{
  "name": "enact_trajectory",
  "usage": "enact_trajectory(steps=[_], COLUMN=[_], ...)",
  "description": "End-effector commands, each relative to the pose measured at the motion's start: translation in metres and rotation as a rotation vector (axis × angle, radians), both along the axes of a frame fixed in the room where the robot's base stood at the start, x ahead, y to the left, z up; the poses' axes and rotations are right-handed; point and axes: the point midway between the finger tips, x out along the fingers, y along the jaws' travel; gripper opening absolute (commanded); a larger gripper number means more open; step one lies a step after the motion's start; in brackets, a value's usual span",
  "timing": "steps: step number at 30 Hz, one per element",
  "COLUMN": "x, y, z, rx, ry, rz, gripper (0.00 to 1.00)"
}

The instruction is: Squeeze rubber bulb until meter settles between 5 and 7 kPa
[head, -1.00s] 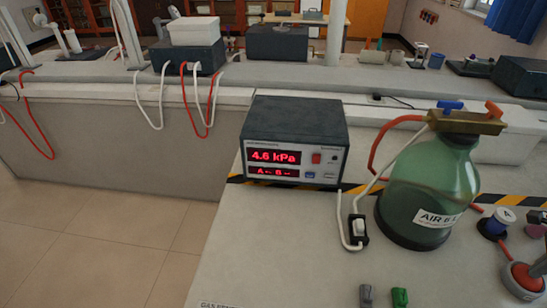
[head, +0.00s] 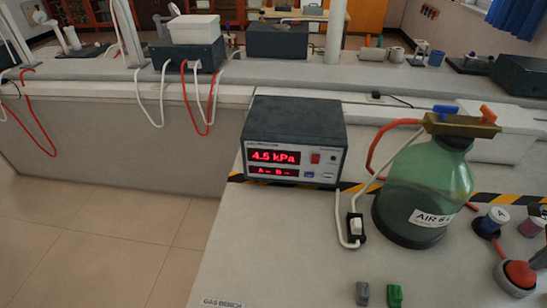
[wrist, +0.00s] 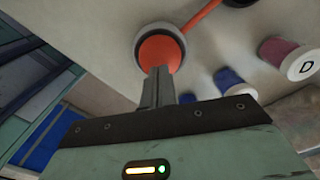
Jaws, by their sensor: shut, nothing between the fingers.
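The meter (head: 292,142) on the bench reads about 4.5 kPa in red digits; its smaller lower line is hard to read. The red-orange rubber bulb (head: 519,273) sits in a dark ring at the right edge of the head view. In the wrist view the bulb (wrist: 160,50) is just beyond my gripper (wrist: 158,72). My gripper's fingers are shut together with nothing between them, their tips overlapping the bulb's near side in the picture. I cannot tell whether they touch or press it. A grey part beside the bulb at the head view's edge may be my gripper.
A green glass bottle (head: 421,195) labelled AIR stands behind the bulb, with a brass top carrying blue and orange levers. Coloured posts, one marked D (wrist: 302,66), stand near the bulb.

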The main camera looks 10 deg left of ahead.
Motion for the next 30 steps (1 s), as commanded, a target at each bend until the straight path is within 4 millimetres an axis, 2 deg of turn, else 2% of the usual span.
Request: enact_trajectory(steps=[11,30], x=[0.000,0.000], y=[0.000,0.000], z=[-0.001,-0.031], rx=[0.000,0.000], ry=[0.000,0.000], rz=[0.000,-0.001], gripper=[0.00,0.00])
